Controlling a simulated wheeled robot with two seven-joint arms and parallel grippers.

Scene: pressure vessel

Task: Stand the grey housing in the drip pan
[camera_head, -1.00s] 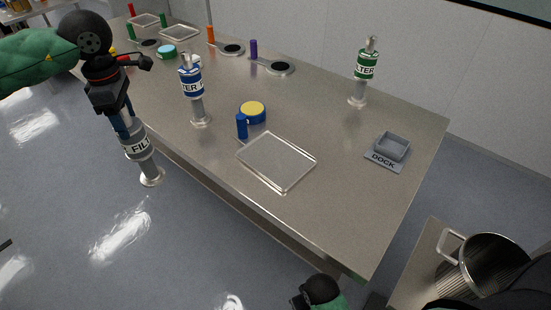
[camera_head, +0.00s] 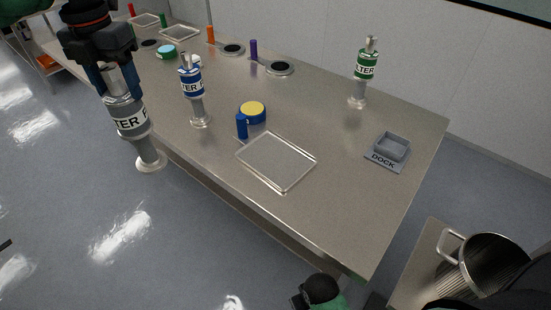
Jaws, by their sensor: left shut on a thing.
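The grey housing (camera_head: 129,118), with a white label band reading part of "FILTER", is held upright, tilted slightly, off the table's front-left edge. My left gripper (camera_head: 112,82) is shut on its top from above. Its round foot (camera_head: 151,162) hangs free over the floor. A clear shallow rectangular tray (camera_head: 276,162), which looks like the drip pan, lies empty near the table's front edge, to the right of the housing. Part of my right arm shows at the bottom edge; its jaws cannot be made out.
A blue-labelled filter (camera_head: 193,90) stands between the housing and the tray. A blue cylinder (camera_head: 241,127) and a yellow-topped round thing (camera_head: 253,112) stand just behind the tray. A green-labelled filter (camera_head: 365,66) and the dock (camera_head: 388,152) are to the right. A metal pot (camera_head: 486,262) is at lower right.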

